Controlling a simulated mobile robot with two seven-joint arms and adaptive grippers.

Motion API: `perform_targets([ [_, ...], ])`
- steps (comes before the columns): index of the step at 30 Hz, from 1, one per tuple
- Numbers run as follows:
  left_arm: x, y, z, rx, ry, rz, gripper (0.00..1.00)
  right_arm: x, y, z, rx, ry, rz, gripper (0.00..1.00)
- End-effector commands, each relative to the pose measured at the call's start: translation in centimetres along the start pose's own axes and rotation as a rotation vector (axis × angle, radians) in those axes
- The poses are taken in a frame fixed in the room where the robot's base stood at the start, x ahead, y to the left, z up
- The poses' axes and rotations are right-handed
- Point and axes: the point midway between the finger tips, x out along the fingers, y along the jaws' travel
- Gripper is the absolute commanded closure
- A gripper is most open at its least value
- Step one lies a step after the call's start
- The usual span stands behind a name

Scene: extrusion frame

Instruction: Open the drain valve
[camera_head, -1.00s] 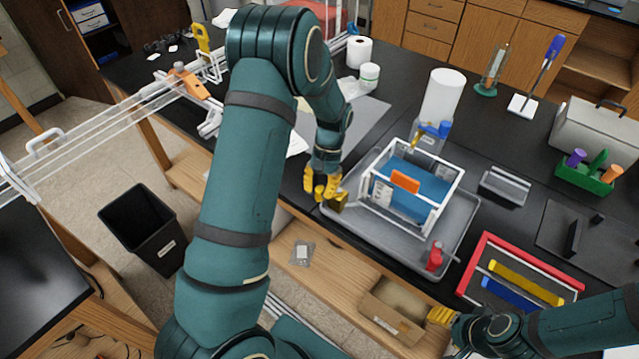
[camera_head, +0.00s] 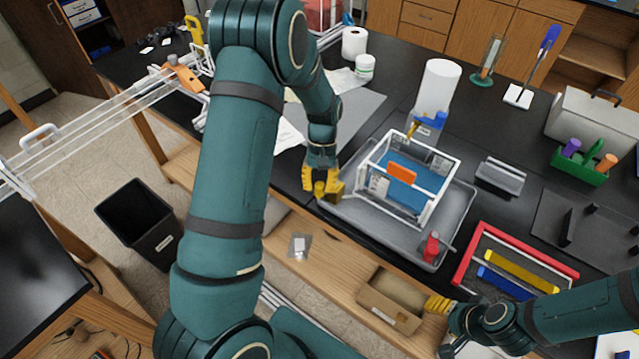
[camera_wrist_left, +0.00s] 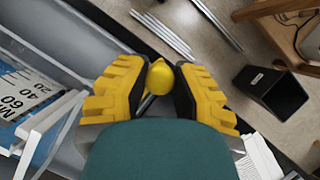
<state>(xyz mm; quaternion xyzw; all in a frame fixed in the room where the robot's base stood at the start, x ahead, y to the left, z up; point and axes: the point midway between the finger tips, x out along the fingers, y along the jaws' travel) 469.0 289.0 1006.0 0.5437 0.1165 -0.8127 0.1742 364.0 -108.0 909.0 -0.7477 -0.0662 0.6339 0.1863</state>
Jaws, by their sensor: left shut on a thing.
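A white-framed tank (camera_head: 433,209) with blue contents and an orange tag (camera_head: 401,174) stands in a grey tray (camera_head: 377,232) on the black bench. My left gripper (camera_head: 322,184) is at the tray's left corner, left of the tank. In the left wrist view its yellow fingers are closed on a small rounded yellow piece (camera_wrist_left: 160,77). I cannot tell whether this piece is the drain valve's handle; the fingers hide how it is attached. A red fitting (camera_head: 431,247) is at the tray's front. My right gripper (camera_head: 438,304) is low at the right; its fingertips are unclear.
A blue-and-yellow tap piece (camera_head: 431,121) is behind the tank, near a white cylinder (camera_head: 437,88). A red frame (camera_head: 468,264) with yellow and blue bars lies right of the tray. An open cardboard box (camera_head: 389,311) is below the bench front. A black bin (camera_head: 139,222) stands on the floor.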

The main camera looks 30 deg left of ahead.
Motion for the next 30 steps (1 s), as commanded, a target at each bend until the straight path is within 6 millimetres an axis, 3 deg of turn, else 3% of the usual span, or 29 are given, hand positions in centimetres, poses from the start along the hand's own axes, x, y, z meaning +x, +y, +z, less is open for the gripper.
perform_targets([
  [1,0.2,-0.1,0.1,-0.001,-0.006,-0.003,1.00,0.0,0.0,0.0,0.000,0.000,0.000,0.41],
  [2,0.2,-0.1,0.1,-0.001,-0.006,-0.003,0.70,0.0,0.0,0.0,0.000,0.000,0.000,0.41],
  [4,0.2,-0.1,0.1,0.000,-0.006,-0.003,0.45,0.0,0.0,0.0,0.000,0.000,0.000,0.41],
  [5,0.2,-0.1,0.1,0.000,-0.005,-0.003,0.42,0.0,0.0,0.0,0.000,0.000,0.000,0.41],
  [17,-0.6,0.0,0.0,0.001,-0.001,-0.001,0.42,0.0,0.0,0.0,0.000,0.000,0.000,0.41],
  [30,-8.8,-0.1,0.0,0.001,0.001,0.000,0.42,0.0,0.0,0.0,0.000,0.000,0.000,0.41],
])
